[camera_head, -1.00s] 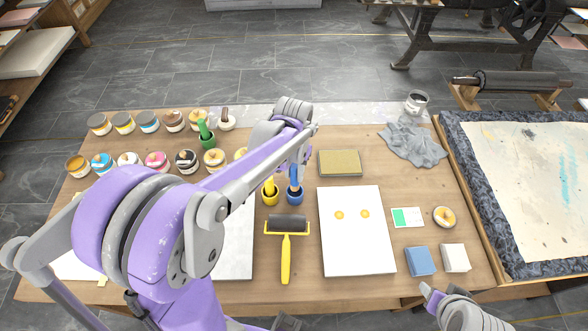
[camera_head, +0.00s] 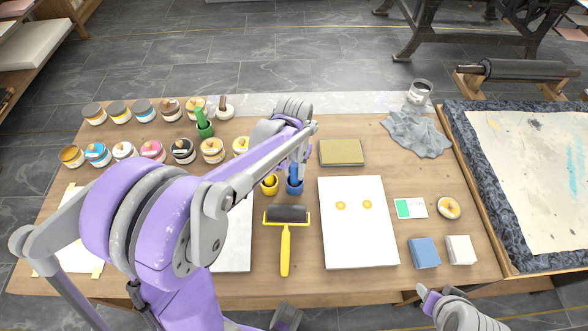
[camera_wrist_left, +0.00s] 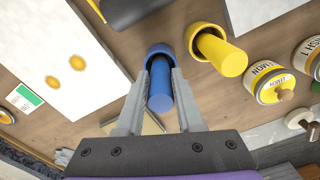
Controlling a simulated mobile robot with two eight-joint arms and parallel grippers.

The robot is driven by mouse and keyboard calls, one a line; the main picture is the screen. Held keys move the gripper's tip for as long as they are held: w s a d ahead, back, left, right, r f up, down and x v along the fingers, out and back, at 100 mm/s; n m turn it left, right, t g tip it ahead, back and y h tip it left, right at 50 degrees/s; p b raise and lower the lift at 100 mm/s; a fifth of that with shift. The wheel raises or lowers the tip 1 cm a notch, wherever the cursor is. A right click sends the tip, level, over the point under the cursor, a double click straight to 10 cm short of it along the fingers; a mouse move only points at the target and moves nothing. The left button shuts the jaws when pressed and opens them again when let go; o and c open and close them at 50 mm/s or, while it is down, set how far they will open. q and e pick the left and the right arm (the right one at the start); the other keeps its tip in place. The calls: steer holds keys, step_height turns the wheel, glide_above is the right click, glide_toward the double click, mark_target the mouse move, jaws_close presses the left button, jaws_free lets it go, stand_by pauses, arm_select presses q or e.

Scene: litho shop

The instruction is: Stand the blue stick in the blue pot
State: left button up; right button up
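The blue stick (camera_wrist_left: 160,98) stands in the blue pot (camera_wrist_left: 159,50), its lower end inside the rim, in the left wrist view. In the head view, the stick (camera_head: 294,173) looks about upright in the pot (camera_head: 295,188). My left gripper (camera_wrist_left: 161,73) has one finger on each side of the stick, and the fingertips appear to touch it, close to the pot's rim. The gripper (camera_head: 298,164) is partly hidden by its own arm in the head view. My right gripper (camera_head: 428,298) is at the bottom right, in front of the table; its opening does not show clearly.
A yellow pot (camera_head: 269,187) with a yellow stick stands close left of the blue pot. A green pot (camera_head: 205,130) and several ink jars (camera_head: 152,151) are farther left. A roller (camera_head: 286,215) and a white sheet (camera_head: 357,240) lie in front; a sponge block (camera_head: 341,152) lies behind right.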

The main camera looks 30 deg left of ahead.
arm_select(q)
steer(key=o, duration=0.4)
step_height(320, 180, up, 11)
steer(key=shift+s+f+p, duration=0.1)
steer(key=shift+p, duration=0.4)
stand_by(0.6)
steer(key=s+d+f+t, duration=0.2)
steer(key=s+d, duration=0.1)
steer(key=s, duration=0.4)
steer(key=s+d+f+m+t, duration=0.1)
steer(key=s+d+f+t, duration=0.1)
steer(key=s, duration=0.5)
steer(key=shift+s+d+f+t+p, duration=0.15)
steer(key=shift+s+d+t+p, duration=0.2)
steer(key=shift+d+t, duration=0.45)
